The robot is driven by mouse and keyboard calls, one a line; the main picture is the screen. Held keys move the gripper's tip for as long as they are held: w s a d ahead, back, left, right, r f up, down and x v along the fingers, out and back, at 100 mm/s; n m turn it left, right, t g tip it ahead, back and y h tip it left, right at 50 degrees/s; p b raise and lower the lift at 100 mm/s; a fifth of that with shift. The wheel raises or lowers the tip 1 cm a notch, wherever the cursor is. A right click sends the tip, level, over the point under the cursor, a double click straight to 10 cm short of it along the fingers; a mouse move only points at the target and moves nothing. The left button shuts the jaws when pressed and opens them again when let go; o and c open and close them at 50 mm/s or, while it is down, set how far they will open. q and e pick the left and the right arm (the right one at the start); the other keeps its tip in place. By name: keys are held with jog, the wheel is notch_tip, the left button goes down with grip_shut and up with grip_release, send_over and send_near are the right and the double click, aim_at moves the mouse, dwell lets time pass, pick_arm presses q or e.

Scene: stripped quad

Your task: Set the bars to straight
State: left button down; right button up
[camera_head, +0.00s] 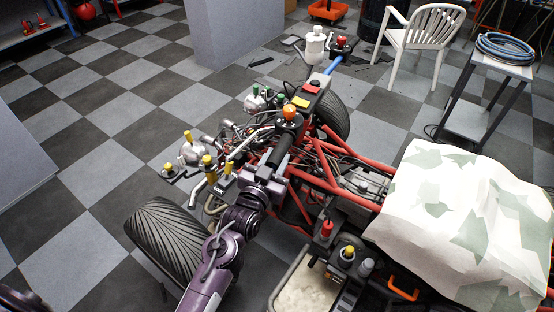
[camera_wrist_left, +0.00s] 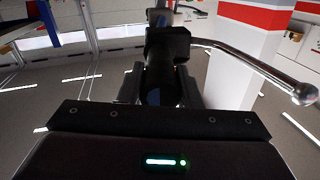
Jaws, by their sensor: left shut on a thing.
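The handlebar of the stripped quad runs from a black near grip (camera_head: 279,154), past an orange-capped part (camera_head: 290,114) and a middle with red and yellow blocks (camera_head: 311,88), to a blue section (camera_head: 332,65) at the far side. My left gripper (camera_head: 268,174) is shut on the near grip. In the left wrist view the black grip (camera_wrist_left: 163,72) lies between the two fingers, with a shiny lever (camera_wrist_left: 255,62) to its right. The near front wheel (camera_head: 168,240) and far front wheel (camera_head: 330,117) show; I cannot tell their exact steering angle. My right gripper is not in view.
Yellow-capped parts (camera_head: 208,162) and hoses crowd the front of the quad. Red frame tubes (camera_head: 320,168) lie right of the grip. A patterned cloth (camera_head: 455,220) covers the rear. A white chair (camera_head: 420,45) and a small table (camera_head: 490,65) stand behind. The checkered floor at left is clear.

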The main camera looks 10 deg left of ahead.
pick_arm(q)
jog(key=a+h, duration=0.1)
jog(key=w+a+m+p, duration=0.1)
jog(key=a, duration=0.1)
jog(key=a+r+g+h, duration=0.1)
jog(key=a, duration=0.1)
jog(key=shift+w+r+m+h, duration=0.1)
jog(key=shift+w+m+h, duration=0.05)
jog(key=shift+m+h, duration=0.2)
jog(key=c, duration=1.1)
grip_release()
jog(key=shift+o, duration=0.2)
